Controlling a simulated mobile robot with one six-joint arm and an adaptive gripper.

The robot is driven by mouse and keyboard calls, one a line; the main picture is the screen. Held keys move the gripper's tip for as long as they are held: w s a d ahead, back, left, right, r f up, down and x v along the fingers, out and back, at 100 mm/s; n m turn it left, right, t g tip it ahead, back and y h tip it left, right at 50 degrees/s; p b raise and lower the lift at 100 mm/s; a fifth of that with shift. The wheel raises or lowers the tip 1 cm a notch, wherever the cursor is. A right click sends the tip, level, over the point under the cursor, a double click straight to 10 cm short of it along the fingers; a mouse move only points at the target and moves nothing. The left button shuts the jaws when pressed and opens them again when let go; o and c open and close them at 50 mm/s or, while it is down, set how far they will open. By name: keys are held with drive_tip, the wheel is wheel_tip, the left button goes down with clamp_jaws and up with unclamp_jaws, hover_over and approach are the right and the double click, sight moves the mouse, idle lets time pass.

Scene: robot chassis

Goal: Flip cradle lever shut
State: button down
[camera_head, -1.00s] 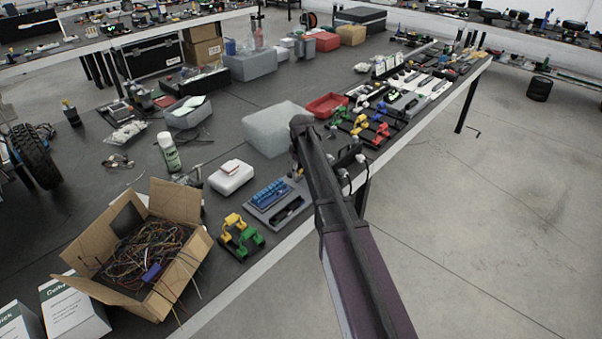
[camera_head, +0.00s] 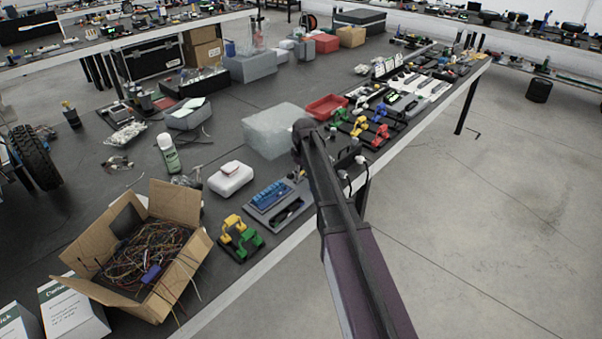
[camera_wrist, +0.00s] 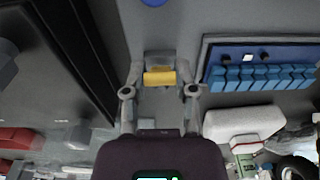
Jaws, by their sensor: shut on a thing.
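In the wrist view, a small yellow bar (camera_wrist: 159,79), which looks like the cradle lever, lies crosswise between the two fingers of my gripper (camera_wrist: 160,71). The gripper is shut on it. A grey piece (camera_wrist: 159,57), perhaps the cradle, shows just beyond the bar; I cannot tell how far the lever is tilted. In the head view, my arm hides the gripper; a grey tray (camera_head: 257,213) with a blue row and a black slot lies just left of it.
A white box (camera_head: 230,180) and a translucent block (camera_head: 275,132) stand near the arm. Yellow and green clamps (camera_head: 240,238) lie near the table's front edge. An open cardboard box (camera_head: 190,275) of wires stands front left. Colored parts (camera_head: 365,128) lie right of the arm.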

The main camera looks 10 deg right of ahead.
drive_tip(key=t+y+b, duration=0.1)
drive_tip(key=s+f+t+y+b, duration=0.1)
drive_tip(key=t+b, duration=0.1)
drive_tip(key=shift+s+d+f+y, duration=0.2)
drive_tip(key=shift+d+f+y, duration=0.1)
drive_tip(key=shift+d, duration=0.1)
drive_tip(key=shift+s+d+f+t+y+b, duration=0.15)
drive_tip(key=shift+t+y+b, duration=0.35)
drive_tip(key=shift+t+b, duration=0.8)
drive_tip(key=shift+y, duration=0.3)
drive_tip(key=shift+c, duration=2)
unclamp_jaws()
drive_tip(key=shift+w, duration=0.25)
